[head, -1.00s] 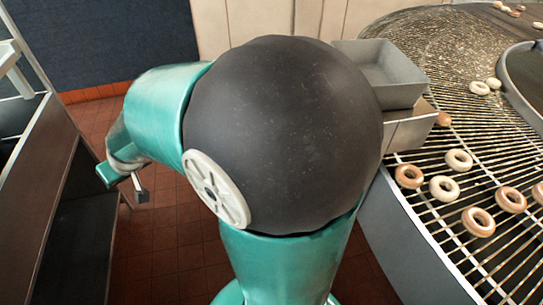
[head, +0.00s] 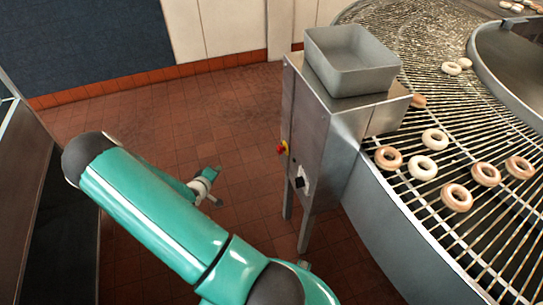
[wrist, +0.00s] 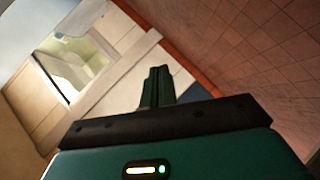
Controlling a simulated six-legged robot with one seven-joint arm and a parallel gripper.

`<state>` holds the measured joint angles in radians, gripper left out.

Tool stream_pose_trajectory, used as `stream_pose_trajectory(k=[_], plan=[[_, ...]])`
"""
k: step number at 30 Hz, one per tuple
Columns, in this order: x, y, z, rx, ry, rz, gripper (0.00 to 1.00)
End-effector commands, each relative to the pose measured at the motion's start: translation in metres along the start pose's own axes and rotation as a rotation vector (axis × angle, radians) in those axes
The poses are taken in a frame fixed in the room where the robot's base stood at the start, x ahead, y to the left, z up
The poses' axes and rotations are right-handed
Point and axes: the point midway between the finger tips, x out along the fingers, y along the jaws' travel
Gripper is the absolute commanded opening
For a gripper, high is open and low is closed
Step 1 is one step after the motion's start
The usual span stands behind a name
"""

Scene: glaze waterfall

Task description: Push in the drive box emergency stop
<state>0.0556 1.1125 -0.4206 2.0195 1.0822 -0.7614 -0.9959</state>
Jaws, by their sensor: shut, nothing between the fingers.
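The drive box (head: 318,125) is a grey metal cabinet on legs beside the conveyor in the head view. Its emergency stop (head: 283,148), a small red knob with yellow, sticks out from the cabinet's left side. My gripper (head: 216,187) is left of the cabinet and lower in the picture, apart from the stop, over the tiled floor. In the wrist view the gripper fingers (wrist: 158,86) are together and empty, and neither the stop nor the drive box can be made out there.
A grey open bin (head: 350,80) sits on top of the cabinet. A black switch on a pale plate (head: 301,182) is on its front. The wire conveyor (head: 440,150) with several doughnuts curves along the right. A dark rack (head: 40,200) stands at the left. Tiled floor between is clear.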

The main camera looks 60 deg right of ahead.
Motion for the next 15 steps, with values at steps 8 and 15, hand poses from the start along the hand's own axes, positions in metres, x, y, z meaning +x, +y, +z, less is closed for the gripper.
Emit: stream_pose_trajectory(k=[8,15], plan=[[0.047,0.028,0.093,-0.283,-0.046,0.357,0.00],[0.052,0.041,0.118,-0.384,-0.057,0.476,0.00]])
